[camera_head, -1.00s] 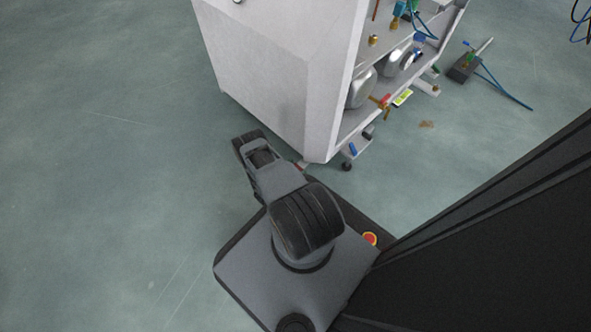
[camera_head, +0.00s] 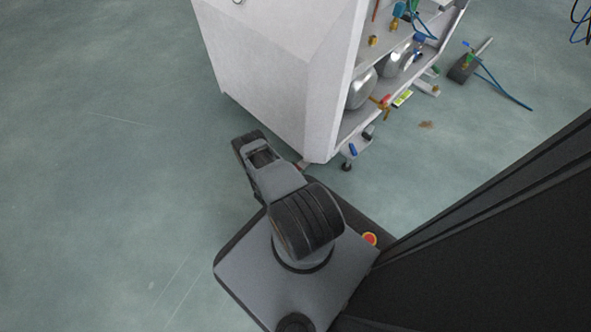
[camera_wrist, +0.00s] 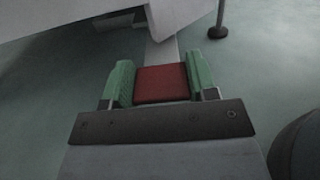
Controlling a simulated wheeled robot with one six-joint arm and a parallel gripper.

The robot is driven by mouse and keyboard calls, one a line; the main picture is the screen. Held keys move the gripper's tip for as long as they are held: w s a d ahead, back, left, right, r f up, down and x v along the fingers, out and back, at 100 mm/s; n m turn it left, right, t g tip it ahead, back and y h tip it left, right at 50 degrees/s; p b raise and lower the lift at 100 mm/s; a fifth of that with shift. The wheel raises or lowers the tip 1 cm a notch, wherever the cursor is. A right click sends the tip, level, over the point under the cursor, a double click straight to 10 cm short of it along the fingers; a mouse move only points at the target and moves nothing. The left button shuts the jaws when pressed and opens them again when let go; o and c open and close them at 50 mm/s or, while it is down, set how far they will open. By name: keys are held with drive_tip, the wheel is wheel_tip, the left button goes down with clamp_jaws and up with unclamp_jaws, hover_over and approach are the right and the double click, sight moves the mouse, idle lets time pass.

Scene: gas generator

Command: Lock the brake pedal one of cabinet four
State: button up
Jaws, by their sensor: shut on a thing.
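The white cabinet (camera_head: 265,75) stands ahead of my arm, with its lower edge close to my base. A red pedal (camera_wrist: 162,84) on a pale lever (camera_wrist: 160,52) sticks out from under the cabinet in the wrist view. My gripper (camera_wrist: 161,76) has green fingers, one on each side of the red pedal, and is shut on it. In the head view, a small reddish patch at the cabinet's lower corner (camera_head: 301,166) shows beside my arm. My fingers are hidden there behind my own arm.
A dark round foot (camera_wrist: 218,31) stands at the upper right. The cabinet's open side holds silver tanks (camera_head: 361,90). The floor left of the cabinet is clear.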

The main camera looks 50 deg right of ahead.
wheel_tip(320, 180, down, 4)
drive_tip(key=shift+d+r, duration=0.1)
drive_tip(key=shift+r, duration=0.05)
drive_tip(key=shift+d+f, duration=0.25)
drive_tip(key=shift+f, duration=0.4)
drive_tip(key=o, duration=1.3)
drive_tip(key=a, duration=0.9)
drive_tip(key=w+a, duration=0.1)
drive_tip(key=a, duration=0.4)
drive_tip(key=shift+d+r, duration=0.1)
drive_tip(key=shift+r, duration=0.05)
